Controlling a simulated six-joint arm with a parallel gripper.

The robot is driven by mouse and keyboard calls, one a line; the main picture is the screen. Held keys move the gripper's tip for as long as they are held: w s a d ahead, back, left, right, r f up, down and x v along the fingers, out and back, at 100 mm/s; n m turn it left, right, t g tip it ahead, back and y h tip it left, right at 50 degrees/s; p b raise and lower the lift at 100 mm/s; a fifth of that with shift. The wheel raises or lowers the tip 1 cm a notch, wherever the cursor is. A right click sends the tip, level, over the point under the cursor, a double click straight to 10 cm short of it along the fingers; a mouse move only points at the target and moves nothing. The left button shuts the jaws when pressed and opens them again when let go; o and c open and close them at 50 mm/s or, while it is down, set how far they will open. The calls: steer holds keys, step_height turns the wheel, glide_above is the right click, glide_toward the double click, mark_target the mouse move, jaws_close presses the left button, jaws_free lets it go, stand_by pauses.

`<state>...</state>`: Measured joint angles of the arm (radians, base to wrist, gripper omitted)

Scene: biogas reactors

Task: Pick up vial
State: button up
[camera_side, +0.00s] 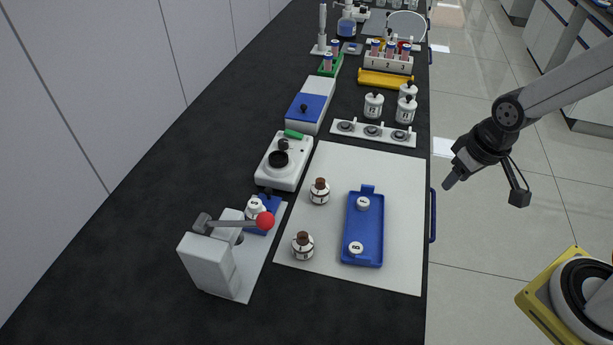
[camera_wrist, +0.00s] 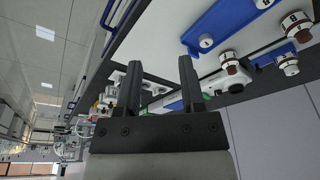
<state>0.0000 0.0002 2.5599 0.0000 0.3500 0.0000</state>
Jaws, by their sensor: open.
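The side view shows several small containers, and I cannot tell which is the vial. Two white bottles with brown caps, (camera_side: 320,192) and (camera_side: 303,247), stand upright on a white mat (camera_side: 400,180). Beside them a blue tray (camera_side: 363,226) holds two small white-topped pieces, (camera_side: 363,203) and (camera_side: 356,248). Farther back, capped tubes stand in a white rack (camera_side: 388,64) and a green rack (camera_side: 330,69). My gripper (camera_side: 450,183) is open and empty, off the bench's right side and apart from everything. Its two fingers (camera_wrist: 160,72) also show in the wrist view.
A press-like device with a red-knobbed lever (camera_side: 265,221) stands front left. A white device with a black knob (camera_side: 284,163), a blue-lidded box (camera_side: 310,105), a three-station white strip (camera_side: 373,133) and white jars (camera_side: 373,106) stand behind. The mat's right side is clear.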

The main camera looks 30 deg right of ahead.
steer(key=o, duration=0.5)
steer(key=w+a+f+n+t+y, duration=0.25)
steer(key=w+a, duration=0.25)
steer(key=w, duration=0.3)
steer(key=w+a+f+n+t+y, duration=0.1)
steer(key=w+a+n+t, duration=0.2)
steer(key=w+a, duration=0.35)
steer(key=w+a+f+n+y, duration=0.1)
steer(key=a+f+n+y, duration=0.1)
steer(key=a, duration=0.5)
steer(key=w+a+f+n+y, duration=0.1)
steer(key=a+n+y, duration=0.3)
steer(key=a+y, duration=0.2)
steer(key=shift+w+a+f+g, duration=0.15)
steer(key=shift+a+f+g, duration=0.2)
